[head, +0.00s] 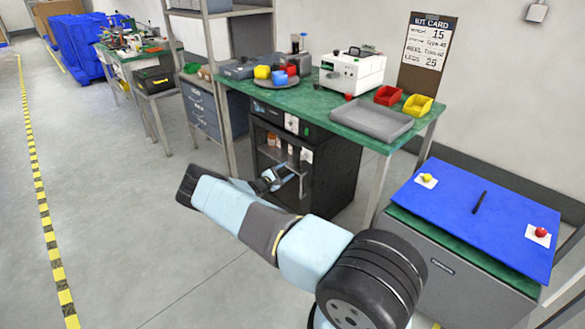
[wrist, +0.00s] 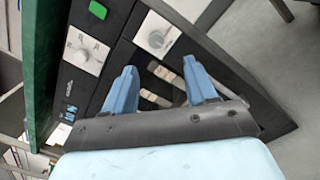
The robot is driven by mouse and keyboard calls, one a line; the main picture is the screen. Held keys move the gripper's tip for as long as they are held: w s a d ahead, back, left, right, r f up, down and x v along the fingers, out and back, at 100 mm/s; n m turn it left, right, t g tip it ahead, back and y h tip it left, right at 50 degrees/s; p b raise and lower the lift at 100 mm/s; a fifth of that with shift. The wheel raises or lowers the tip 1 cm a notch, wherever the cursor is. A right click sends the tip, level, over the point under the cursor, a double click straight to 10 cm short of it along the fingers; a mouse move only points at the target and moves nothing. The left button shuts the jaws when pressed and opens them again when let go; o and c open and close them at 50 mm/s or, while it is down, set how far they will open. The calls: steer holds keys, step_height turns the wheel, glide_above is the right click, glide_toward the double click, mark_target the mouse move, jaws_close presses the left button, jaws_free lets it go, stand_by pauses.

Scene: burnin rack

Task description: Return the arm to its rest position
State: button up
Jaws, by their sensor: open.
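My arm reaches out over the floor from the bottom of the head view and bends back at its far left end. My gripper (head: 272,180) is in front of the black cabinet (head: 335,170) under the green bench. In the wrist view its two blue fingers (wrist: 162,80) stand apart with nothing between them. Behind them the cabinet shows as a dark panel with a white dial (wrist: 157,35) and a second white dial plate (wrist: 86,52). I cannot tell how far the fingertips are from the cabinet.
The green bench (head: 357,138) carries a grey tray (head: 372,119), a white instrument (head: 352,73), and red and yellow bins. A blue-topped stand (head: 475,215) is at the right. A metal shelf frame (head: 223,110) stands left of the cabinet. The floor at left (head: 110,220) is clear.

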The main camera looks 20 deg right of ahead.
steer(key=shift+v, duration=0.85)
